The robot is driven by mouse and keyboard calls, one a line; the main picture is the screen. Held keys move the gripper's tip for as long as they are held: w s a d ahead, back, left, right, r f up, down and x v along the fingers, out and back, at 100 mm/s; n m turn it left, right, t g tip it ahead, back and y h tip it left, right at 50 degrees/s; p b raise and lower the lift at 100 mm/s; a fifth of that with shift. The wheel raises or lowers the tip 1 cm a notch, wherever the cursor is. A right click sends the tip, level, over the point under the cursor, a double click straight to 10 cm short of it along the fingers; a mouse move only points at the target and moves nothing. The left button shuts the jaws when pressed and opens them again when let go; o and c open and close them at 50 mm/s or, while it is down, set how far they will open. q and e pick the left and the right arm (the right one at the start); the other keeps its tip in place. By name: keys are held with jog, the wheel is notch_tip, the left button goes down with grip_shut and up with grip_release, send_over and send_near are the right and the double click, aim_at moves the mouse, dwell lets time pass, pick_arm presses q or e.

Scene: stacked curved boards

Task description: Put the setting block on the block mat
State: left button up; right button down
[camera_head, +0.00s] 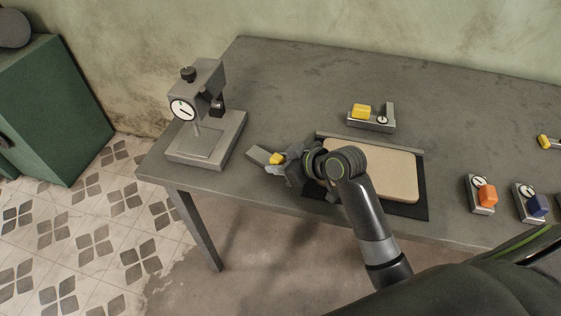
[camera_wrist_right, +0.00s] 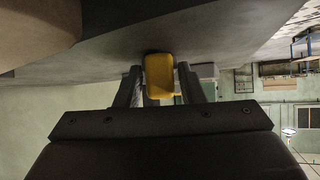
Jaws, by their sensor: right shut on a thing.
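My right gripper (camera_head: 281,163) is shut on a small grey block with a yellow grip, which I take to be the setting block (camera_head: 257,154). It is held near the table's front edge, just left of the tan board; whether it touches the table I cannot tell. In the wrist view the yellow grip (camera_wrist_right: 159,75) sits between the two fingers (camera_wrist_right: 160,88). A black mat (camera_head: 421,208) lies under the tan board; I cannot tell whether it is the block mat. My left gripper is not in view.
A dial gauge stand (camera_head: 207,115) stands at the table's left end. The tan board (camera_head: 390,175) lies behind my right arm. A steel gauge with a yellow block (camera_head: 362,111) is behind it. Gauges with orange (camera_head: 487,195) and blue (camera_head: 537,205) blocks stand at right. The back middle is clear.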

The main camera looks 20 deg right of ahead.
jog(key=shift+f, duration=0.15)
jog(key=c, duration=0.9)
grip_release()
jog(key=shift+c, duration=0.2)
jog(key=shift+s+d+r, duration=0.1)
jog(key=shift+r, duration=0.2)
jog(key=v, duration=1.1)
jog(key=shift+s+d+r, duration=0.2)
